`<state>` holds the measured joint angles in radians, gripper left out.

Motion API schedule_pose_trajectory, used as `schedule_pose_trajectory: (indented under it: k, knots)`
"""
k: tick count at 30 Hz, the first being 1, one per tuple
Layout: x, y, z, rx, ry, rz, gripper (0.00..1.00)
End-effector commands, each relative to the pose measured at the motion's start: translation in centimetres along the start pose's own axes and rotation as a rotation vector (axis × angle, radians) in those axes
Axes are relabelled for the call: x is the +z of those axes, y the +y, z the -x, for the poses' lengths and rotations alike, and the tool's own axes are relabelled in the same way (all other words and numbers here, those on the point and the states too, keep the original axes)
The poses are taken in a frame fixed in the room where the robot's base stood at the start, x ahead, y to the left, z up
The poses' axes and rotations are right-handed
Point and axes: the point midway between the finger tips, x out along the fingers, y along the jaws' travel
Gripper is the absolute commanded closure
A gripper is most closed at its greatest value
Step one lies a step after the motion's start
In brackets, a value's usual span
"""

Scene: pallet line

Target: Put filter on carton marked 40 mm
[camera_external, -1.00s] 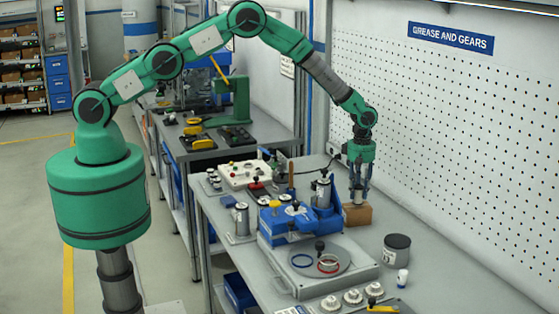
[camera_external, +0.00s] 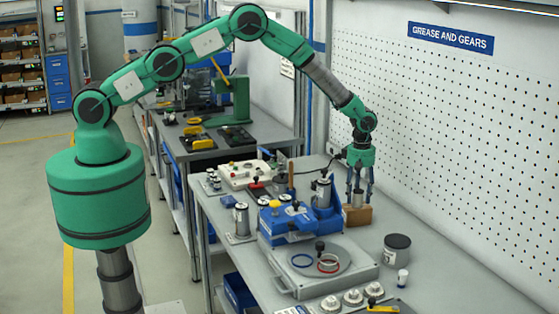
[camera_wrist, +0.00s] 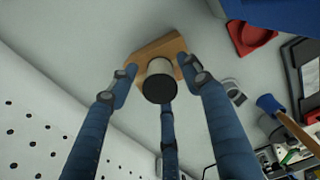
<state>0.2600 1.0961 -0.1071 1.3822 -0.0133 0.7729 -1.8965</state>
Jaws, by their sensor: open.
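A brown carton (camera_external: 357,216) sits on the workbench near the pegboard wall; no marking on it can be read. The filter (camera_external: 357,199), a small pale metallic cylinder, stands upright on top of the carton. In the wrist view the filter (camera_wrist: 159,82) shows its dark round end toward me, with the carton (camera_wrist: 143,57) behind it. My gripper (camera_external: 360,188) points down over the filter. Its blue fingers are open and spread around the filter, with gaps visible beside it in the wrist view.
A blue machine (camera_external: 290,222) with a round plate stands left of the carton. The pegboard (camera_external: 450,130) rises close behind. Bench space right of the carton is clear.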

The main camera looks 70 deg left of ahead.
Motion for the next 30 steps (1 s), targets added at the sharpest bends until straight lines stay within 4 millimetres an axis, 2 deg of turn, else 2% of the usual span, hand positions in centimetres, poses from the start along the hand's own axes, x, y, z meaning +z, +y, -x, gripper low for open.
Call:
schedule_pose_trajectory:
  k: [8,14,30]
  knots:
    - [0.0,0.1,0.6,0.002,-0.001,0.000,0.52]
    - [0.0,0.0,2.2,0.001,0.000,0.000,0.52]
    - [0.0,0.0,10.0,0.001,0.000,0.000,0.52]
